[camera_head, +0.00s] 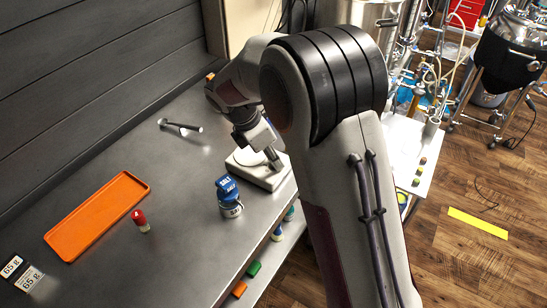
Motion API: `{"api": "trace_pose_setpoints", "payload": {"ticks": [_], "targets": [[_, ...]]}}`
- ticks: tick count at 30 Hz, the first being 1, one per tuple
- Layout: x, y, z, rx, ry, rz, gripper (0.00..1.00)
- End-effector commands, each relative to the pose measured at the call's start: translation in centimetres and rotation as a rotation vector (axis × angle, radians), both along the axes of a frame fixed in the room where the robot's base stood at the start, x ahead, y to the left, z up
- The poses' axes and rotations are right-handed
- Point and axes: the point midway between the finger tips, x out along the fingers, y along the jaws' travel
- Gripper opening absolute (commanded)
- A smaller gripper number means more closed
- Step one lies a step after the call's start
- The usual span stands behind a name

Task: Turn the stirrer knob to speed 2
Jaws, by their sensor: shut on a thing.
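The white stirrer (266,181) stands on the steel bench, at the bench's right edge in the middle of the view. My gripper (274,161) points down at the stirrer, with its fingertips at the top of the stirrer's right part. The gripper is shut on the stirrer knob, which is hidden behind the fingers. The knob's markings and its speed setting cannot be read from here.
A blue-capped jar (231,206) stands close in front of the stirrer. A dark-handled metal tool (180,126) lies behind to the left. An orange tray (97,215) and a red-capped vial (140,221) are at left. The bench (180,180) between is clear.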

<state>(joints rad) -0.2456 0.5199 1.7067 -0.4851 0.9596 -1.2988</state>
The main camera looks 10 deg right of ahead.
Motion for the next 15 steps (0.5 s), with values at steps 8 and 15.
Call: {"api": "trace_pose_setpoints", "payload": {"ticks": [8,15], "targets": [[-0.03,-0.02,-0.14,0.0,0.002,-0.003,0.0],[-0.05,-0.04,-0.13,0.0,0.002,-0.003,0.33]]}}
